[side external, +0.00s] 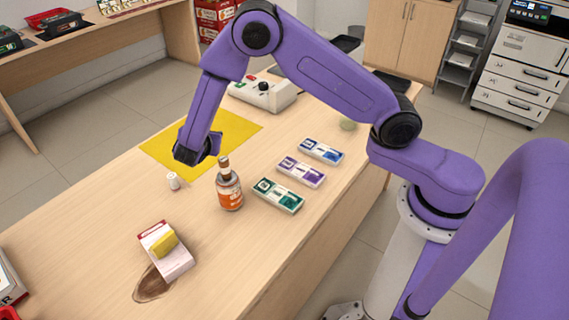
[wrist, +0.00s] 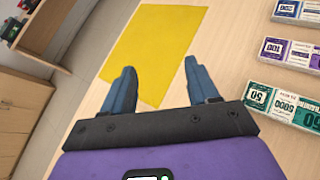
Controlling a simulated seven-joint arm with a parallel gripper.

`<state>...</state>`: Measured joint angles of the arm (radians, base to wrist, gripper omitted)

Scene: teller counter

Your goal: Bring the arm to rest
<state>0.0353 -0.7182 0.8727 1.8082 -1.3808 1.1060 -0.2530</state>
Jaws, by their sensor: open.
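My gripper (wrist: 160,92) is open and empty in the wrist view, its two blue-grey fingers spread apart. In the side external view my gripper (side external: 197,158) hangs above the counter, over the near edge of the yellow mat (side external: 237,128). The purple arm arches over the counter from the right. The yellow mat also shows in the wrist view (wrist: 155,45), beyond and between the fingers. Nothing is between the fingers.
An orange-labelled bottle (side external: 229,188) and a small white item (side external: 173,181) stand near the gripper. Banknote bundles (side external: 277,195) lie right of the bottle. A box (side external: 168,255) with a yellow block on it lies by a brown stain (side external: 150,286). A white machine (side external: 262,93) stands behind.

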